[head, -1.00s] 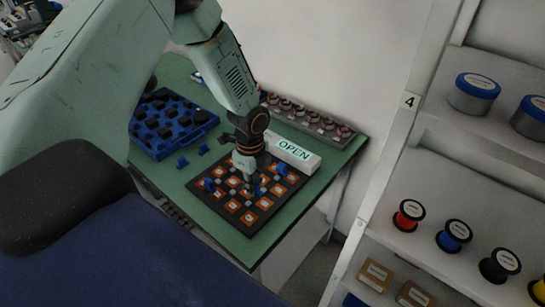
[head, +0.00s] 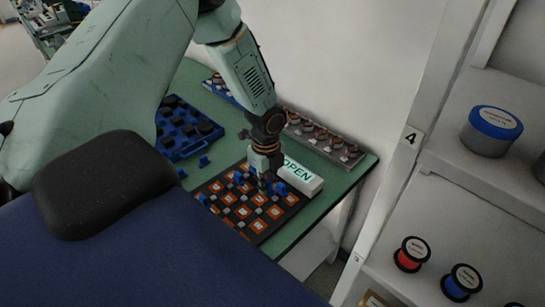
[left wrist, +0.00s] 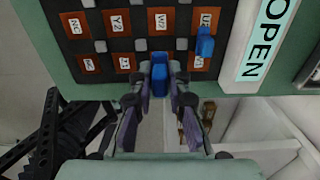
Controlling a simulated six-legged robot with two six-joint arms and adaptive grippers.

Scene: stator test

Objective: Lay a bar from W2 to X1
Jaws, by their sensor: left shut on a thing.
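The board (head: 262,230) is dark with orange labelled tiles and small grey posts. My left gripper (head: 264,183) is over its far part, near the OPEN sign. In the left wrist view the gripper (left wrist: 159,95) is shut on a blue bar (left wrist: 160,75), just below the W2 tile (left wrist: 160,20) in the picture. The fingers hide part of the board, and I cannot tell whether the bar touches it. Another blue bar (left wrist: 205,43) lies at the U2 tile (left wrist: 207,17). The X1 label is not readable. My right gripper is not in view.
The white OPEN sign (head: 303,176) stands close along the board's edge. A row of round parts (head: 322,138) runs along the wall. Shelves (head: 440,190) stand at right.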

